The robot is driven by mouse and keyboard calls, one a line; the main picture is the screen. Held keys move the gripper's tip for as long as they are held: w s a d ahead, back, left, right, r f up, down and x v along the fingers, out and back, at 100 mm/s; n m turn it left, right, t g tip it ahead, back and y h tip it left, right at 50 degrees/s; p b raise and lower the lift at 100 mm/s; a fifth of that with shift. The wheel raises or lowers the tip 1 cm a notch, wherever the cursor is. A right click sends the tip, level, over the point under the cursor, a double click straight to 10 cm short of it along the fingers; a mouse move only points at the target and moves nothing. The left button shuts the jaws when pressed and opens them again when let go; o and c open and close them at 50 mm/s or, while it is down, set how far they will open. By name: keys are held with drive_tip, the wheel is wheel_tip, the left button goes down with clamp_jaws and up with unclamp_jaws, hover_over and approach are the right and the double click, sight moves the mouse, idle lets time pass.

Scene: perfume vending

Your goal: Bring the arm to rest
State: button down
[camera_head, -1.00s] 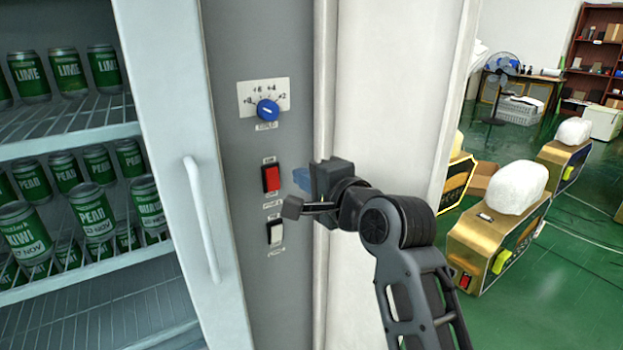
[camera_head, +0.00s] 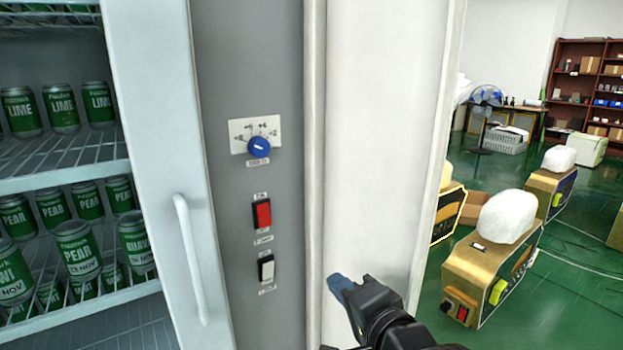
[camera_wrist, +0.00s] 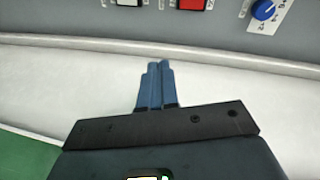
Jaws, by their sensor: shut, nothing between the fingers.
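My gripper (camera_head: 338,284) is low in the head view, in front of the white side panel (camera_head: 375,150), to the right of the grey control panel. Its blue fingers (camera_wrist: 155,84) are together and empty in the wrist view, pointing toward the panel. The fingers appear apart from the switches. My arm runs out of the bottom of the head view.
The grey control panel (camera_head: 222,90) carries a blue knob (camera_head: 258,146), a red switch (camera_head: 262,214) and a white switch (camera_head: 266,269). At left is a cooler door handle (camera_head: 191,258) beside shelved green cans (camera_head: 77,250). Gold machines (camera_head: 490,280) stand on the green floor at right.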

drive_tip(key=s+d+f+n+h, duration=0.1)
drive_tip(key=s+d+f, duration=0.3)
drive_tip(key=s, duration=0.3)
drive_tip(key=s+d+f+n+h, duration=0.1)
drive_tip(key=s+d+f+h, duration=0.1)
drive_tip(key=s+d+f, duration=0.35)
drive_tip(key=s+d+f+n+h, duration=0.1)
drive_tip(key=s+d+f+n, duration=0.15)
drive_tip(key=s, duration=0.65)
drive_tip(key=s+d+r+n+h, duration=0.1)
drive_tip(key=s+r+n, duration=0.1)
drive_tip(key=s, duration=0.5)
drive_tip(key=s+d+r+n+h, duration=0.1)
drive_tip(key=s+d+r, duration=0.1)
drive_tip(key=s, duration=0.6)
drive_tip(key=s+d+r+n+h, duration=0.1)
drive_tip(key=s+d+r+n, duration=0.1)
drive_tip(key=s, duration=0.6)
drive_tip(key=shift+s+r+n, duration=0.25)
drive_tip(key=shift+r+n, duration=0.1)
drive_tip(key=shift+r, duration=0.05)
drive_tip(key=shift+a, duration=0.15)
